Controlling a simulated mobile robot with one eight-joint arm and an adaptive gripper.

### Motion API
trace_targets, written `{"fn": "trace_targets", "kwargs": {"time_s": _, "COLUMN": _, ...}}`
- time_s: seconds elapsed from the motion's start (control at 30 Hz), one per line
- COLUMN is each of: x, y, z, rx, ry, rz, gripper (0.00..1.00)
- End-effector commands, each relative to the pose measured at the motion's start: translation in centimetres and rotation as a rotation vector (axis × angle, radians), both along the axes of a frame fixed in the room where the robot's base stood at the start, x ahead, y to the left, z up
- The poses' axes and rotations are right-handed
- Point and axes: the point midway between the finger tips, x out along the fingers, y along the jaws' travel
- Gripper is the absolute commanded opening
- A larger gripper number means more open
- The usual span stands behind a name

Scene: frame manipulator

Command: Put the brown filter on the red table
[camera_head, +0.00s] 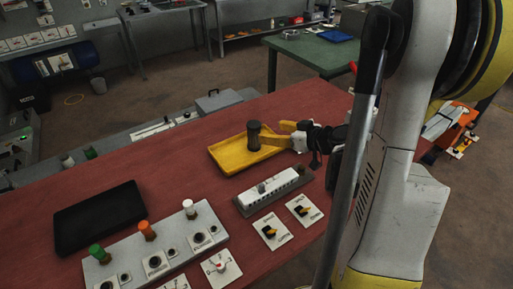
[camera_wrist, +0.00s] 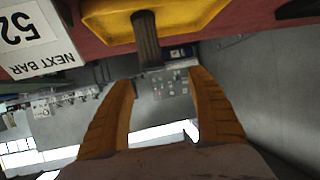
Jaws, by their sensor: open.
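The brown filter (camera_head: 253,136), a dark upright cylinder with a wider top, stands in the yellow tray (camera_head: 226,161) on the red table (camera_head: 165,183). The wrist view shows the filter (camera_wrist: 147,38) in front of the yellow tray (camera_wrist: 105,22), just beyond my fingertips and slightly left of the middle between them. My gripper (camera_head: 272,133) is open and empty, with yellow fingers, and reaches in from the right at the tray. The wrist view shows my gripper (camera_wrist: 160,82) with its fingers spread. I cannot tell whether one finger touches the filter.
A grey-white terminal block (camera_head: 272,190) lies in front of the tray, with switch plates (camera_head: 271,231) nearby. A button panel (camera_head: 155,247) and a black tray (camera_head: 100,217) are at the left. Bare red tabletop lies left of the yellow tray. A green table (camera_head: 320,52) stands behind.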

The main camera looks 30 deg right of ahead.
Motion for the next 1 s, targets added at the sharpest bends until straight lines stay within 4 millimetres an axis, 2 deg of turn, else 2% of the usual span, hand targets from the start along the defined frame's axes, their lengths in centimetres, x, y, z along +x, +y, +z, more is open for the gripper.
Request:
{"fn": "trace_targets", "kwargs": {"time_s": 0.13, "x": -0.3, "y": 6.3, "z": 1.7, "rx": 0.037, "ry": 0.155, "rz": 0.029, "gripper": 0.67}}
{"fn": "trace_targets", "kwargs": {"time_s": 0.23, "x": -1.9, "y": 11.0, "z": 2.8, "rx": 0.046, "ry": 0.283, "rz": 0.025, "gripper": 0.67}}
{"fn": "trace_targets", "kwargs": {"time_s": 0.4, "x": -6.6, "y": 17.3, "z": 4.5, "rx": 0.02, "ry": 0.452, "rz": -0.026, "gripper": 0.67}}
{"fn": "trace_targets", "kwargs": {"time_s": 0.5, "x": -9.9, "y": 19.6, "z": 5.2, "rx": -0.011, "ry": 0.514, "rz": -0.072, "gripper": 0.67}}
{"fn": "trace_targets", "kwargs": {"time_s": 0.6, "x": -12.9, "y": 20.9, "z": 5.8, "rx": -0.045, "ry": 0.543, "rz": -0.12, "gripper": 0.67}}
{"fn": "trace_targets", "kwargs": {"time_s": 0.7, "x": -15.0, "y": 21.5, "z": 6.2, "rx": -0.068, "ry": 0.551, "rz": -0.159, "gripper": 0.67}}
{"fn": "trace_targets", "kwargs": {"time_s": 0.83, "x": -16.5, "y": 21.7, "z": 6.4, "rx": -0.084, "ry": 0.549, "rz": -0.192, "gripper": 0.67}}
{"fn": "trace_targets", "kwargs": {"time_s": 1.0, "x": -16.8, "y": 21.6, "z": 6.6, "rx": -0.086, "ry": 0.546, "rz": -0.205, "gripper": 0.67}}
